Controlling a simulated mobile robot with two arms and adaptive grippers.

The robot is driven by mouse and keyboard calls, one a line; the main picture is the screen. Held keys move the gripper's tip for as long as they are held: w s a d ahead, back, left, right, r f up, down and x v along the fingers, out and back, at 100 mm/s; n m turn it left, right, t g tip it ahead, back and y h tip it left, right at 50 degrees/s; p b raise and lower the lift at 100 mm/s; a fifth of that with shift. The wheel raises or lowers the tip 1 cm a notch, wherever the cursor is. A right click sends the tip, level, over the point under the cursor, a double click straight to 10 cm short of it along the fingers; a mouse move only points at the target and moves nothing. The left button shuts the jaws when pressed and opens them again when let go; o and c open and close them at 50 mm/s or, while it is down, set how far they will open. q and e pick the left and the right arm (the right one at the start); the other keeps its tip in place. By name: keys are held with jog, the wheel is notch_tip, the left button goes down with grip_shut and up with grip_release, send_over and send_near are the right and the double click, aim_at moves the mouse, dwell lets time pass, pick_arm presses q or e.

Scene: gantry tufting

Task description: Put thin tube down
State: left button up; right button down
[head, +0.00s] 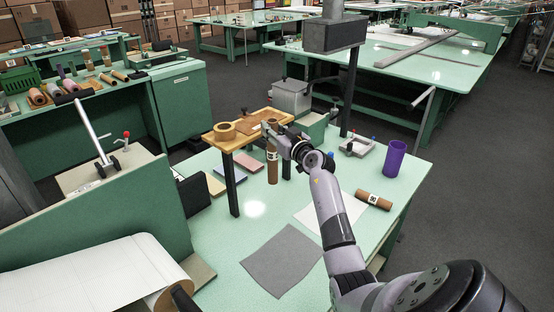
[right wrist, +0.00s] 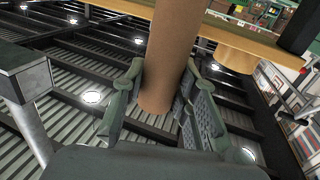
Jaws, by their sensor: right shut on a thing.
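A brown cardboard tube (head: 272,168) with a white-and-black label hangs upright at the front side of the small wooden-topped stand. My right gripper (head: 271,129) is at its upper part, close to the stand's top. In the right wrist view the tube (right wrist: 169,50) runs between the two fingers of the right gripper (right wrist: 160,108), which is shut on it. I cannot tell whether the tube's lower end touches the table. A second brown labelled tube (head: 374,200) lies on the table at the right. My left gripper is not in view.
The wooden stand (head: 241,141) on dark legs carries a tape roll (head: 224,130). A purple cup (head: 394,158) stands near the table's right edge. A grey sheet (head: 283,260) and a white sheet (head: 318,217) lie flat. The pale green tabletop (head: 215,243) is clear left of the grey sheet.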

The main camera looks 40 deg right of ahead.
jog(key=b, duration=0.2)
send_over(275, 162)
jog(key=w, duration=0.2)
notch_tip(275, 162, down, 6)
jog(key=shift+d+f+b, duration=0.25)
jog(key=shift+f+b, duration=0.05)
jog(key=shift+f, duration=0.65)
notch_tip(275, 162, down, 4)
jog(key=shift+s+r+b, duration=0.1)
jog(key=shift+r+b, duration=0.05)
jog(key=shift+b, duration=1.1)
jog(key=shift+f, duration=0.2)
jog(key=shift+r, duration=0.1)
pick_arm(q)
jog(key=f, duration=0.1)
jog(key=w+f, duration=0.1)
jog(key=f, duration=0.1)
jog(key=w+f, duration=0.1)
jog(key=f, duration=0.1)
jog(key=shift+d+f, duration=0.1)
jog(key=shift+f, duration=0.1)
